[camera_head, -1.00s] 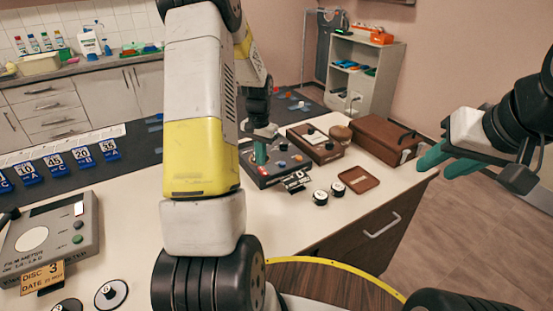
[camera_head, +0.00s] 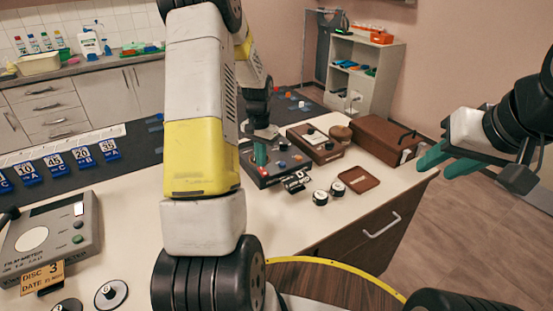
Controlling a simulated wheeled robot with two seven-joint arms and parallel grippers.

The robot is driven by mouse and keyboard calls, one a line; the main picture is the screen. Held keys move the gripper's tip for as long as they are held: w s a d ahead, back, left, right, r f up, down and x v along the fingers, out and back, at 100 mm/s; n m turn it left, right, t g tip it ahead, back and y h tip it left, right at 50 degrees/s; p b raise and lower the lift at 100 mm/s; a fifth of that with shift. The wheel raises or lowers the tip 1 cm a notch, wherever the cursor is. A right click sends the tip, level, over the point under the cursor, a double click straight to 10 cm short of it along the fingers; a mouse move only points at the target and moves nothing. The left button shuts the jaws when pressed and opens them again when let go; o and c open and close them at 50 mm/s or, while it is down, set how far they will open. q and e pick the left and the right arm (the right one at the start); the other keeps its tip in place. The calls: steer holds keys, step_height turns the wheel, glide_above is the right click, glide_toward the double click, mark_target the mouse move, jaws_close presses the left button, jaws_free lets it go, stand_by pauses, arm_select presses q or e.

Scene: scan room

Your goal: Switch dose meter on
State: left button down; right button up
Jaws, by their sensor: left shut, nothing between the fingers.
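A dark box-shaped device (camera_head: 272,173) with several knobs or buttons on top sits on the white bench, beyond my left arm. It is probably the dose meter, but I cannot read its label. My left gripper (camera_head: 261,155) points down at the left part of its top panel. Its teal fingers are shut and empty; I cannot tell whether the tips touch the panel. My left arm hides part of the bench in front. My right gripper (camera_head: 434,158) hangs at the right, beyond the bench edge, with its teal fingers apart and empty.
A grey film meter (camera_head: 86,235) stands at the front left, with a disc tag (camera_head: 42,277). Two small round pieces (camera_head: 321,198) and a brown tray (camera_head: 359,180) lie right of the device. Brown boxes (camera_head: 380,138) stand behind. Blue numbered markers (camera_head: 83,158) line the left.

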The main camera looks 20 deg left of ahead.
arm_select(q)
steer(key=shift+f, duration=0.8)
steer(key=shift+r, duration=3.55)
steer(key=s+d+r+n+t, duration=0.1)
steer(key=s+d+r+t, duration=0.1)
steer(key=s+d+r, duration=0.35)
steer(key=s+d+r+t, duration=0.1)
steer(key=s+d+r, duration=0.1)
steer(key=s+r, duration=0.6)
steer(key=s+d+r+t+h, duration=0.1)
steer(key=s+d+r, duration=0.2)
steer(key=s, duration=0.2)
steer(key=s+d+r+t+h, duration=0.1)
steer(key=s+d+r+t, duration=0.1)
steer(key=s, duration=0.4)
steer(key=shift+s+d+r+n, duration=0.2)
steer(key=shift+d+r+n, duration=0.25)
steer(key=shift+d, duration=0.1)
